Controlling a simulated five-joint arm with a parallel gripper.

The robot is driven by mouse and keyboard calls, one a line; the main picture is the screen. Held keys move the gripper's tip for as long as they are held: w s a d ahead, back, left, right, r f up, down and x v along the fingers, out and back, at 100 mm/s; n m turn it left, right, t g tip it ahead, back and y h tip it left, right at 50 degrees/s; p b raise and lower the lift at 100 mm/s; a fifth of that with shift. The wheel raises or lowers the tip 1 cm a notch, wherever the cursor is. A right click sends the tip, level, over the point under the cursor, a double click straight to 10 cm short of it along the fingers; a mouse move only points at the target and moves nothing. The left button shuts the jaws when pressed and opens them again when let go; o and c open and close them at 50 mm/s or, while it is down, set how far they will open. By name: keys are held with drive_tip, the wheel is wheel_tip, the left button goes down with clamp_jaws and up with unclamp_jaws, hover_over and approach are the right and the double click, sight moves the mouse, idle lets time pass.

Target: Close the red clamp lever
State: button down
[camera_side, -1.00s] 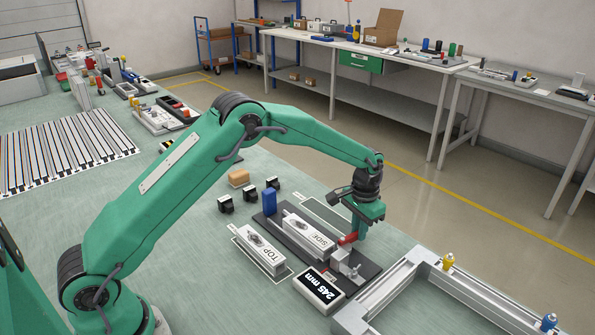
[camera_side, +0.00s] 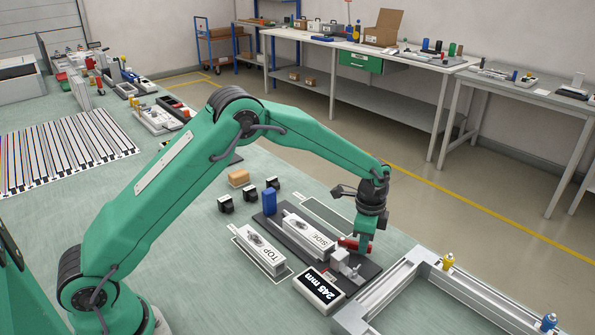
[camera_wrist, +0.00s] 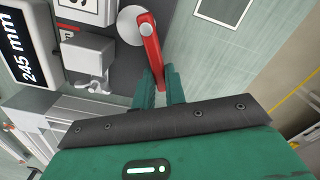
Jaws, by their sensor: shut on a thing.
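The red clamp lever (camera_side: 350,243) is on the dark fixture plate (camera_side: 370,271), near the right end of the white block marked SIDE (camera_side: 309,236). In the wrist view the lever (camera_wrist: 150,42) runs from a pale round part (camera_wrist: 130,25) down between my fingers. My gripper (camera_side: 360,252) is shut on the lever's free end; the fingers (camera_wrist: 159,90) lie on both sides of it in the wrist view. A grey metal clamp body (camera_side: 345,263) stands beside the lever, and also shows in the wrist view (camera_wrist: 88,55). The lever's tip is partly hidden by the fingers.
A display reading 245 mm (camera_side: 318,290) sits in front of the plate. A block marked TOP (camera_side: 262,252) lies to the left, and a blue block (camera_side: 269,201) stands at the plate's far end. An aluminium frame (camera_side: 395,290) borders the right side.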

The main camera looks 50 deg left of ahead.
drive_tip(key=shift+s+d+m, duration=0.2)
drive_tip(key=shift+s+m, duration=0.25)
drive_tip(key=shift+m, duration=0.55)
drive_tip(key=shift+s+d+m, duration=0.15)
drive_tip(key=shift+s+m, duration=0.25)
drive_tip(key=shift+m, duration=0.6)
drive_tip(key=shift+r, duration=0.1)
drive_tip(key=c, duration=1.4)
unclamp_jaws()
drive_tip(key=shift+c, duration=0.2)
wheel_tip(320, 180, up, 8)
